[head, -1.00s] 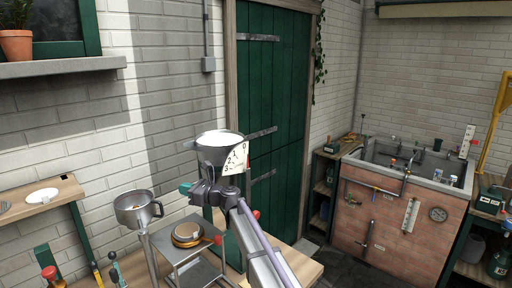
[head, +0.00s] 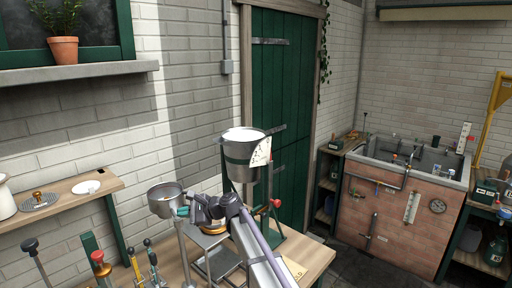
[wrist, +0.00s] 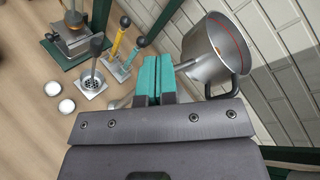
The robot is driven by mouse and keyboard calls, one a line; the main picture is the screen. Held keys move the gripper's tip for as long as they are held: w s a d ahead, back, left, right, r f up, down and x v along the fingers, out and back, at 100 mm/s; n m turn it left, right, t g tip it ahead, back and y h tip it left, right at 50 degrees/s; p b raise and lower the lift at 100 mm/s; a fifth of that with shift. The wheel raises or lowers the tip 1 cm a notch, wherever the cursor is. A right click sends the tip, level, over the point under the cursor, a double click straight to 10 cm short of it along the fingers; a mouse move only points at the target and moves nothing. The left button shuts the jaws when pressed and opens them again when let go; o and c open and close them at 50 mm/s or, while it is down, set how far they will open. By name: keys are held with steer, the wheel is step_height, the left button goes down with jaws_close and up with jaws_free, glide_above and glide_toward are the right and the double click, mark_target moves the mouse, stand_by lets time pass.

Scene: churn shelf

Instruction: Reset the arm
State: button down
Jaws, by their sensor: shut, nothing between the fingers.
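My gripper (head: 182,211) has teal fingers, pressed together and empty. In the head view it is just right of a metal cup (head: 165,200) on a thin post. My arm reaches up to it from the lower right. In the wrist view the shut fingers (wrist: 153,78) point up the picture.
Levers (head: 152,262) rise from the bench at front left. Behind are a wooden shelf (head: 75,197) and a green door (head: 285,110). A brick sink (head: 385,220) is at right.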

steer(key=s+d+f+n+h+b, duration=0.3)
steer(key=s+d+f, duration=0.4)
steer(key=s+d, duration=0.3)
steer(key=s+d+f+n+g+h+b, duration=0.1)
steer(key=s+d+f+n+h+b, duration=0.2)
steer(key=d, duration=1.4)
steer(key=s+d+f+n+g+h+b, duration=0.1)
steer(key=s+d+f+n+h+b, duration=0.2)
steer(key=s+d+f+n+h, duration=0.2)
steer(key=s+d+f+h, duration=0.1)
steer(key=s+d+f, duration=0.2)
steer(key=s, duration=0.3)
steer(key=s+d+f+h, duration=0.2)
steer(key=s+d+f, duration=0.2)
steer(key=s+d, duration=0.1)
steer(key=shift+s+d+n+h+b, duration=0.25)
steer(key=shift+s+n+h+b, duration=0.05)
steer(key=shift+s+b, duration=0.1)
